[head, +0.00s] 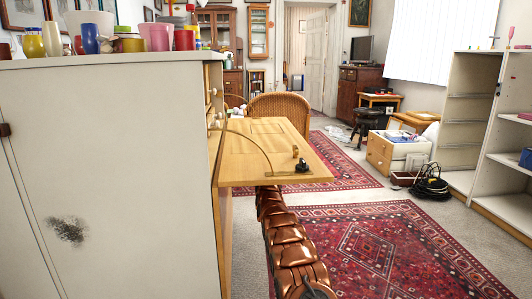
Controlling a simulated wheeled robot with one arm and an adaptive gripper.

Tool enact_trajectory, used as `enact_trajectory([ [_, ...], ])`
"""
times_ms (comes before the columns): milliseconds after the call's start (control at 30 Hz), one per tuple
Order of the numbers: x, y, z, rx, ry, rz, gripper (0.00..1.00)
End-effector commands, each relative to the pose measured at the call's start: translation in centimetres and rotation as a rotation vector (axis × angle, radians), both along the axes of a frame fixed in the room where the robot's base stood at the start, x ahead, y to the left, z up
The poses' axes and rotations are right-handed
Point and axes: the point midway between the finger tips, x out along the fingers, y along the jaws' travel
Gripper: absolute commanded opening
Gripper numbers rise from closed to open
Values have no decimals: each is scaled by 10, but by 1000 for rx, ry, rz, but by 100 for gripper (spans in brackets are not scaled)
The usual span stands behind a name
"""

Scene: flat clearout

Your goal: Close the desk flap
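The desk flap (250,165) is a light wooden board. It is open and lies about level, sticking out to the right from the desk (110,170). A thin curved stay runs from the desk's side down to the flap. A small black object and a small brass-brown one are on the flap near its right front part; I cannot tell what they are. My copper-coloured arm runs from the bottom of the picture up to the flap's near edge and goes out of sight beneath it. My gripper is hidden, so its state does not show.
Pots and cups (92,38) crowd the white desk top. A wicker chair (281,108) stands behind the flap. A patterned rug (385,250) covers clear floor to the right. Black cables (431,183), a drawer box (395,152) and a shelf unit (470,125) stand farther right.

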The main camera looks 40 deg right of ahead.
Motion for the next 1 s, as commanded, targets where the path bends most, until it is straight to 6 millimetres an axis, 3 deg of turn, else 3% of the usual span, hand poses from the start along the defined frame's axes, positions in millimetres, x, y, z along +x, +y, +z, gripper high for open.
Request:
enact_trajectory([
  [567, 2, -3, 4, -4, 0, -1, 39],
  [933, 2, -3, 3, -4, 0, -1, 2],
  [1000, 2, -3, 3, -4, 0, -1, 0],
])
